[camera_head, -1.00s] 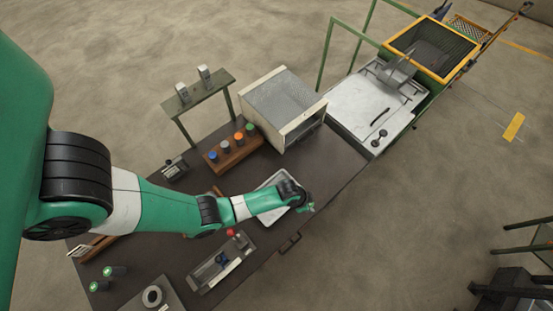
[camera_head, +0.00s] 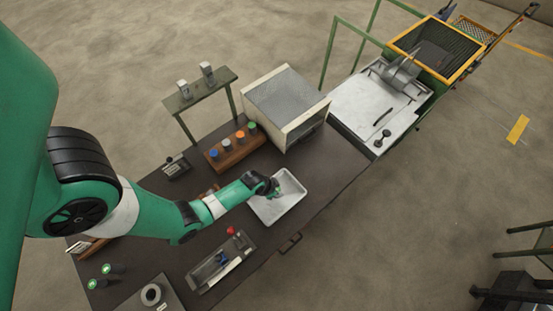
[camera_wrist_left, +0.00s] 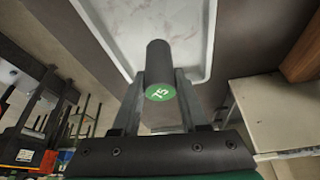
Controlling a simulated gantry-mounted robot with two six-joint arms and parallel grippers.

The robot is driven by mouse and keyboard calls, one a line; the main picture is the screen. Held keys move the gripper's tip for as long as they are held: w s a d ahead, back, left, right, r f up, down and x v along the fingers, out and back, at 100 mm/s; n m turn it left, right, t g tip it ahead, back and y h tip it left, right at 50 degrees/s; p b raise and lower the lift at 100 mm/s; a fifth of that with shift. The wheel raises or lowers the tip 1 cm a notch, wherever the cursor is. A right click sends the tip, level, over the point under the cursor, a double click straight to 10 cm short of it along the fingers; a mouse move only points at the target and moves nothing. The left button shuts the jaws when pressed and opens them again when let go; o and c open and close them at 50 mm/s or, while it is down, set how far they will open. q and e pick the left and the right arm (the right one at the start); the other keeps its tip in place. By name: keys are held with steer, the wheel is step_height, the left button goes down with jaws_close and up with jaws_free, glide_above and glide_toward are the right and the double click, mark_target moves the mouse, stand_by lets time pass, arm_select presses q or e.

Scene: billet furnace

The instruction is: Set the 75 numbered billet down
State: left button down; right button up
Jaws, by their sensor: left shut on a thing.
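The billet (camera_wrist_left: 158,62) is a dark cylinder with a green end marked 75. In the left wrist view it sits between the two fingers of my left gripper (camera_wrist_left: 160,88), which is shut on it. A white tray (camera_head: 291,203) with a raised rim lies on the dark table, and its marbled floor (camera_wrist_left: 145,25) shows behind the billet in the wrist view. In the head view my left gripper (camera_head: 275,190) is over the tray's left part. I cannot tell whether the billet touches the tray. My right gripper is not in view.
A box furnace (camera_head: 287,105) stands behind the tray. A wooden rack (camera_head: 235,148) with several coloured-top billets is to its left. Two green-ended billets (camera_head: 108,276) stand at the front left. A tool tray (camera_head: 222,262) lies near the front edge. Dark table (camera_head: 325,178) is bare right of the white tray.

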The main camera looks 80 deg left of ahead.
arm_select(q)
steer(key=shift+f+b, duration=0.65)
steer(key=shift+f, duration=1)
steer(key=shift+f, duration=0.15)
steer(key=shift+c, duration=2.2)
jaws_free()
